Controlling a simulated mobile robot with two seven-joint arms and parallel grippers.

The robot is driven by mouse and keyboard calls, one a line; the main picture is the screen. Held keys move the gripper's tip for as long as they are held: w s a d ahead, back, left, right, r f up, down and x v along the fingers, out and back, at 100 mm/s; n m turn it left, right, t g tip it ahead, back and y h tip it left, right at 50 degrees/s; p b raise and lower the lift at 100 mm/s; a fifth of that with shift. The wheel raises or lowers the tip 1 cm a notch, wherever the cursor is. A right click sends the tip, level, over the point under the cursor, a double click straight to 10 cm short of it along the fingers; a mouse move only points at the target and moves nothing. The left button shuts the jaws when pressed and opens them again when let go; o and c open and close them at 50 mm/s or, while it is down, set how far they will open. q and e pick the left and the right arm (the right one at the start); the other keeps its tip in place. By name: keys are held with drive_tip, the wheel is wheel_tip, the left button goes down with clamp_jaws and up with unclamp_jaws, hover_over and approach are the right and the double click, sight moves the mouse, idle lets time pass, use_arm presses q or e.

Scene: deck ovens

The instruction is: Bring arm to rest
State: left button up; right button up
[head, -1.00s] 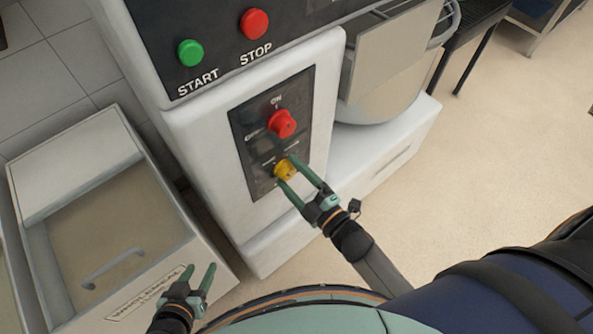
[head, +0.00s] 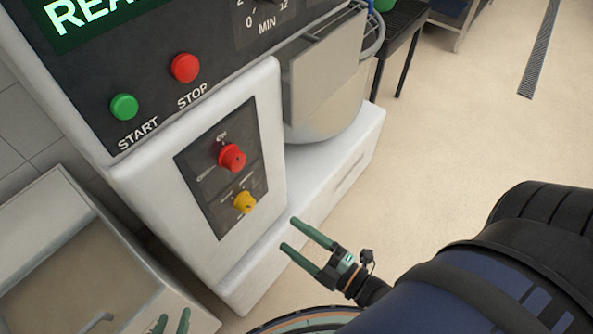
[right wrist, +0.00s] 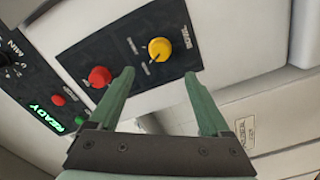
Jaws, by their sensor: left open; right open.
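My right gripper (head: 290,233) is open and empty, just in front of the mixer's lower base and apart from the panel. Its two fingers also show in the right wrist view (right wrist: 158,98). The yellow knob (head: 245,202) sits on the dark switch panel, up and left of that gripper; it also shows in the right wrist view (right wrist: 160,49). The red knob (head: 232,158) is above the yellow one. My left gripper (head: 172,324) is open at the bottom edge, with only its fingertips in view, near the bin.
The white mixer (head: 150,190) has a green START button (head: 124,107), a red STOP button (head: 185,68) and a lit display (head: 100,20). A bin (head: 60,225) stands at the left. A dark table (head: 405,45) is behind.

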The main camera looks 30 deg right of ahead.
use_arm(q)
drive_tip(key=shift+s+f, duration=0.15)
drive_tip(key=shift+s, duration=0.1)
use_arm(e)
wheel_tip(320, 180, down, 7)
drive_tip(key=a+m+g+h, duration=0.3)
drive_tip(key=m+g, duration=0.5)
drive_tip(key=m, duration=0.5)
use_arm(q)
drive_tip(key=s+a+r+y+p, duration=0.1)
drive_tip(key=a+r+p, duration=0.2)
drive_tip(key=r+p, duration=0.6)
drive_tip(key=p, duration=0.3)
drive_tip(key=shift+s+a+n, duration=0.35)
drive_tip(key=shift+n, duration=0.05)
use_arm(e)
drive_tip(key=s+d+r+m, duration=0.1)
drive_tip(key=d+r, duration=0.2)
drive_tip(key=r, duration=0.5)
drive_tip(key=shift+s+r+h, duration=0.4)
drive_tip(key=shift+d, duration=0.1)
use_arm(q)
drive_tip(key=shift+w+d+r, duration=0.1)
